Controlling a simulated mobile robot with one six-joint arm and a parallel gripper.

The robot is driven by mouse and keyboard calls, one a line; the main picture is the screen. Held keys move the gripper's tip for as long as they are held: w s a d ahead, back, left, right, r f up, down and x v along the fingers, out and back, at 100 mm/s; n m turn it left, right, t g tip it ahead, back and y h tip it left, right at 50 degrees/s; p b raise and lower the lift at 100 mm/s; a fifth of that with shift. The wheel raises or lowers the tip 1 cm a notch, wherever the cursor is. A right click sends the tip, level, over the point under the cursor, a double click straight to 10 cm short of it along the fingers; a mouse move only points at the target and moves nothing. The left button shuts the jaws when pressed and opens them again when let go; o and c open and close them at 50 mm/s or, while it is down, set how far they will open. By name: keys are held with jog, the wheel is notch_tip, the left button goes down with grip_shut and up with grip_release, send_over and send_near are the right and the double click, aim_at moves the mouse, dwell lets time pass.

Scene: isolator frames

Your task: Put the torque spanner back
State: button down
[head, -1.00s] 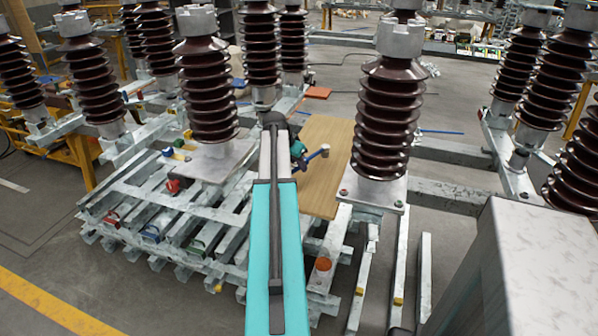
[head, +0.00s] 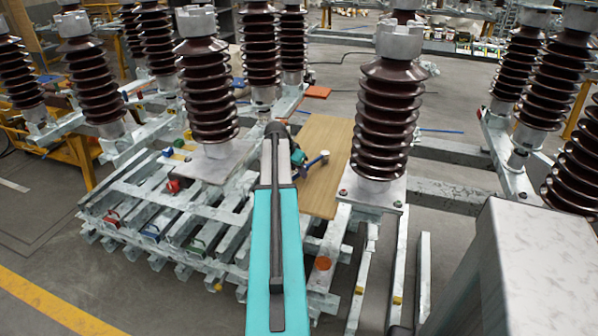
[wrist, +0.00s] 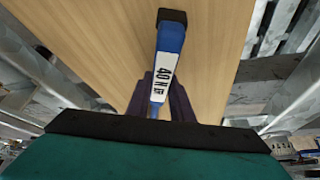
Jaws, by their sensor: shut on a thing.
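The torque spanner (head: 313,161) has a blue handle. In the wrist view the spanner (wrist: 168,65) shows a white "40 N" label and a black end cap. My gripper (head: 303,160) is shut on it, and the dark fingers (wrist: 161,100) lie on both sides of the handle. The spanner is over the wooden board (head: 328,135), which also fills the middle of the wrist view (wrist: 100,50). I cannot tell the height between them. The spanner's other end is hidden behind my gripper in the wrist view.
Tall brown insulators stand around the board, one close on the right (head: 385,120) and one on the left (head: 208,95). Galvanised steel beams (head: 190,225) with small coloured parts lie at the lower left. An orange disc (head: 323,263) sits on a beam near my arm.

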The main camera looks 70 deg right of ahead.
dwell(0.3)
jog(key=c, duration=1.6)
grip_release()
jog(key=shift+o, duration=0.2)
jog(key=shift+r, duration=0.1)
jog(key=shift+b+v, duration=0.55)
jog(key=shift+v, duration=5.4)
